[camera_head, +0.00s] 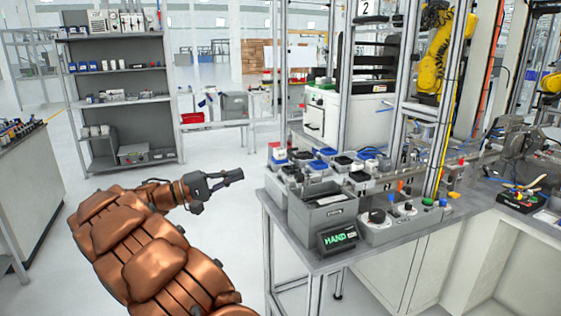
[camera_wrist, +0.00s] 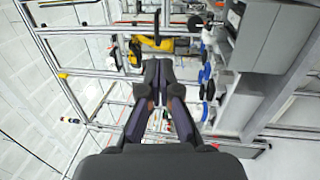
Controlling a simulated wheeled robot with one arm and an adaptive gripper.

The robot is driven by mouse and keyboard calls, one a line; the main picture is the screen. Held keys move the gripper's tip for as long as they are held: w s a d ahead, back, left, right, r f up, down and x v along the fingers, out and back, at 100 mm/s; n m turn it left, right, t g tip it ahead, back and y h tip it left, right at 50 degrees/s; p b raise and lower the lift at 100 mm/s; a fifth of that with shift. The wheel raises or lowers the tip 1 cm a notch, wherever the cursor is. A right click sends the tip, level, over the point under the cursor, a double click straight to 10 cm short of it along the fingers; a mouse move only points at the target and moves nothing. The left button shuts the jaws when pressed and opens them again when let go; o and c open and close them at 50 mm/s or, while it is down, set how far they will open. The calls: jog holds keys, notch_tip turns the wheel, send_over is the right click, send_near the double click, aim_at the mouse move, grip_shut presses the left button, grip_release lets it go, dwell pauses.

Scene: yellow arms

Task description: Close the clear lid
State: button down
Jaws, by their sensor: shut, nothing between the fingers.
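I cannot make out a clear lid in either view. My gripper (camera_head: 236,176) is shut and empty, held out in the air left of the workbench. Its two dark fingers are together in the wrist view (camera_wrist: 160,68). To its right on the workbench (camera_head: 385,240), a grey bin (camera_head: 322,213) stands at the near left corner, apart from my fingers. A small box with a green "HAND" display (camera_head: 338,238) sits in front of it. A control box with round knobs (camera_head: 388,224) is beside that.
Several small blue- and black-topped parts crowd the bench behind the grey bin. A metal frame post (camera_head: 398,95) and a yellow robot arm (camera_head: 432,60) rise behind. Shelves (camera_head: 120,90) stand at the back left. Floor left of the bench is clear.

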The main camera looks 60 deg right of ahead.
jog(key=p, duration=0.3)
send_near(290, 153)
jog(key=f+x, duration=0.1)
jog(key=x, duration=0.6)
jog(key=shift+r, duration=0.35)
jog(key=shift+s+r, duration=0.1)
